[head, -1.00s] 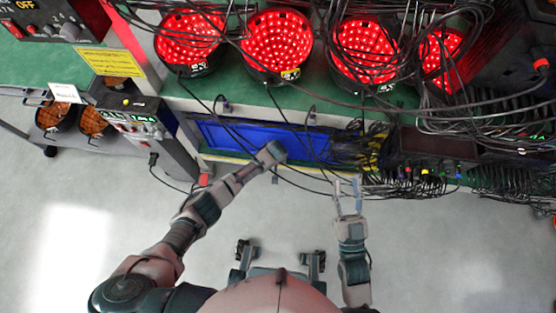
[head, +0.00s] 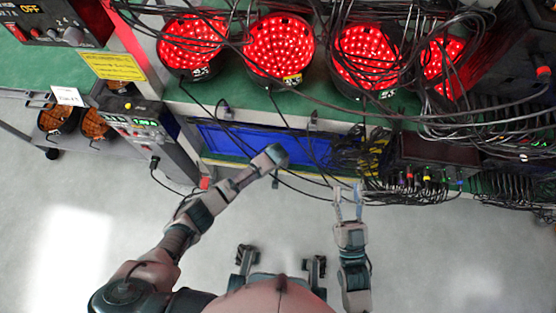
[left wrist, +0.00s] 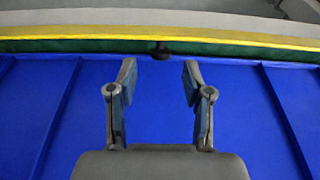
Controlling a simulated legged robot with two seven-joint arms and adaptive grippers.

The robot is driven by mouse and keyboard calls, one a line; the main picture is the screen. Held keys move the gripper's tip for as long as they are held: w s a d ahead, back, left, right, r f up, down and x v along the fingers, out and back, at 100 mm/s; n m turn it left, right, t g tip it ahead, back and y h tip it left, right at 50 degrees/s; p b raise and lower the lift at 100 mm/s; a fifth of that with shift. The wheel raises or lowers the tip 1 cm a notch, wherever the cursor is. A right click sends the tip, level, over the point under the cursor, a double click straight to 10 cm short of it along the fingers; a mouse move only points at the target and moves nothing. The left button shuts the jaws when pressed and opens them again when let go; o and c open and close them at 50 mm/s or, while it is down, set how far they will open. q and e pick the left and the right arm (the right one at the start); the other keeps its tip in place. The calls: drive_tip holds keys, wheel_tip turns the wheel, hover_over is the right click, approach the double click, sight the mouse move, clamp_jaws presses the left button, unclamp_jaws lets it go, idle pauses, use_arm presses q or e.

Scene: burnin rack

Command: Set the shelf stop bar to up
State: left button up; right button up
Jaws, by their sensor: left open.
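A yellow bar (left wrist: 165,31) with a dark green strip along it runs across the top of the left wrist view; I take it for the shelf stop bar. A small black knob (left wrist: 160,51) sits at its middle. In the head view the yellow bar (head: 228,162) runs along the front edge of the blue panel (head: 225,138). My left gripper (left wrist: 160,75) is open and empty over the blue surface, its fingertips just short of the knob. In the head view its fingers are hidden behind my wrist. My right gripper (head: 348,190) is open and empty before the rack.
Red-lit round lamps (head: 279,50) stand on the green shelf (head: 235,97) above, with black cables hanging down across the blue panel. A cable bundle (head: 365,152) and a dark box (head: 438,151) lie to the right. The grey floor in front is clear.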

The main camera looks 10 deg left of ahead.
use_arm(q)
drive_tip(key=v, duration=0.7)
drive_tip(key=shift+r, duration=0.35)
drive_tip(key=shift+s+a, duration=0.1)
drive_tip(key=shift+s, duration=0.05)
